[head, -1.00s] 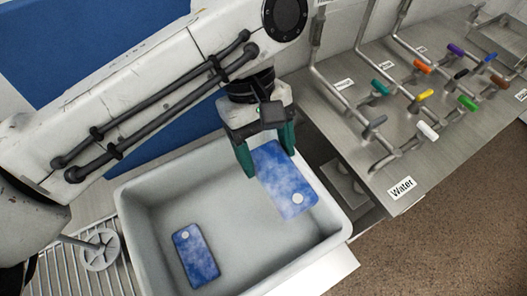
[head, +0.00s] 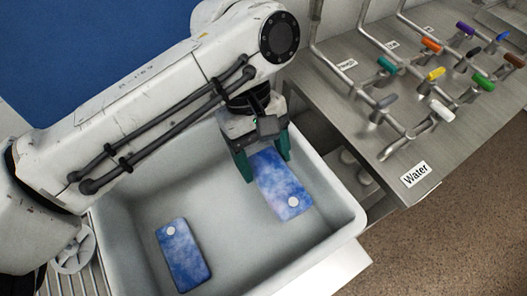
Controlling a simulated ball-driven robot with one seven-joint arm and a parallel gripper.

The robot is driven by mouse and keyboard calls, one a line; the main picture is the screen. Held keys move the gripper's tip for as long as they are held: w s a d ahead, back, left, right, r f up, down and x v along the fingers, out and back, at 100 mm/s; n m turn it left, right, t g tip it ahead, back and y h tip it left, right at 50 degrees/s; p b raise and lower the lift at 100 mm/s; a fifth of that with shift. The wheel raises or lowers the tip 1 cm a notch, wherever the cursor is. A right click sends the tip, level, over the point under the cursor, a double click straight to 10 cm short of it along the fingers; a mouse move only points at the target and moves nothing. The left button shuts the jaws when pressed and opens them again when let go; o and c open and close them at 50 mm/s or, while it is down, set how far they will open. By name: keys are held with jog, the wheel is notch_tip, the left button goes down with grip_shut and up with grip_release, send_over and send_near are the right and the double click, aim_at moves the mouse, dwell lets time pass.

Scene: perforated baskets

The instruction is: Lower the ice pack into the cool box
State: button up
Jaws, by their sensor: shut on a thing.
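A blue, cloudy-patterned ice pack (head: 284,192) with a white round cap hangs from my gripper (head: 262,166). The green fingers are shut on its upper end. The held pack is inside the outline of the pale grey open box (head: 347,212), toward its right side. I cannot tell whether its lower end touches the floor or wall. A second blue ice pack (head: 182,256) lies on the box floor at the left, apart from the held one.
A steel bench with pipes and several coloured tap handles stands at the right, with a "Water" label (head: 415,174). A wire rack shows at lower left (head: 88,283). Brown floor (head: 440,250) is at lower right. My arm covers the box's back left.

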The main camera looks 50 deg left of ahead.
jog(key=shift+f+b, duration=4)
jog(key=shift+f, duration=0.55)
jog(key=o, duration=1.3)
jog(key=shift+c, duration=0.2)
jog(key=shift+o, duration=0.2)
jog(key=shift+r, duration=0.1)
jog(key=shift+r+p, duration=3.15)
jog(key=shift+r, duration=4.3)
